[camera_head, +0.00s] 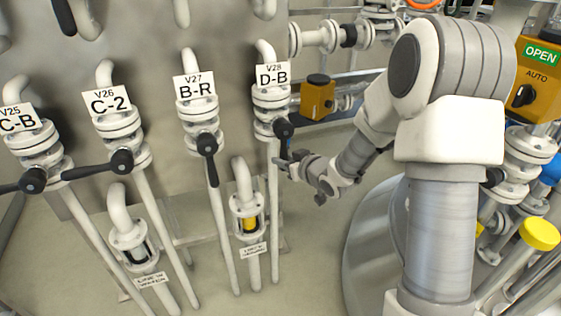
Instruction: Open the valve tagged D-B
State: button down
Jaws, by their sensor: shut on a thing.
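The valve tagged D-B (271,104), also marked V28, is the rightmost of a row of white flanged valves on the grey panel. Its black hub (284,129) faces me, and its lever points down along the pipe toward my gripper. My gripper (284,161) is at the lower part of that lever, shut on it. The fingers partly hide the lever's end, and the exact grip is small in view. My arm reaches in from the right.
Valve B-R (201,118) beside it has its lever pointing down. The levers of C-2 (118,128) and C-B (34,150) point left, across their pipes. A sight glass with yellow (250,224) stands below. An orange box (317,98) is right of D-B.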

jog(key=shift+d+f, duration=0.1)
jog(key=shift+d, duration=0.2)
jog(key=c, duration=0.8)
grip_release()
jog(key=shift+o, duration=0.6)
jog(key=shift+a, duration=0.15)
jog(key=p+v, duration=0.1)
jog(key=v, duration=1.6)
jog(key=shift+p, duration=0.35)
jog(key=shift+s, duration=0.1)
